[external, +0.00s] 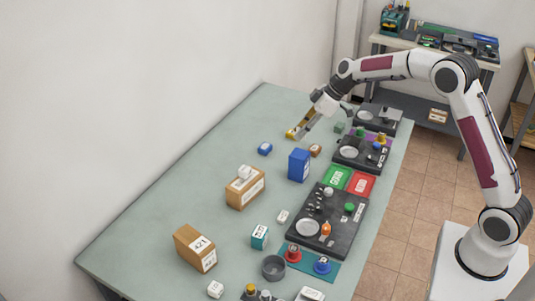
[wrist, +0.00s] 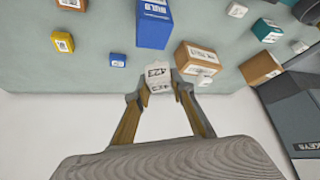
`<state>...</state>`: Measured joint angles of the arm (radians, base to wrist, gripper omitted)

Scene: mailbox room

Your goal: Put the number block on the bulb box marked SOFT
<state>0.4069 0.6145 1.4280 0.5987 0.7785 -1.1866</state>
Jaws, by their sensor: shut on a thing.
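My gripper (wrist: 160,84) is shut on a small white number block (wrist: 158,75), which seems to read 423. It holds the block above the table, and the block is hard to make out in the external view, where my gripper (external: 303,127) is over the far part. A blue box (external: 299,165) stands upright; it also shows in the wrist view (wrist: 154,27). A tan box (external: 240,199) has a white piece (external: 243,172) on it. Another tan box (external: 193,252) and a teal box (external: 259,238) stand nearer. I cannot surely read SOFT on any label.
A small blue block (external: 265,148) and a yellow block (wrist: 62,42) lie on the green table (external: 180,190). Dark trays (external: 328,229), green and red cards (external: 362,184) and a grey bowl (external: 273,267) line the right side. The table's left strip is clear.

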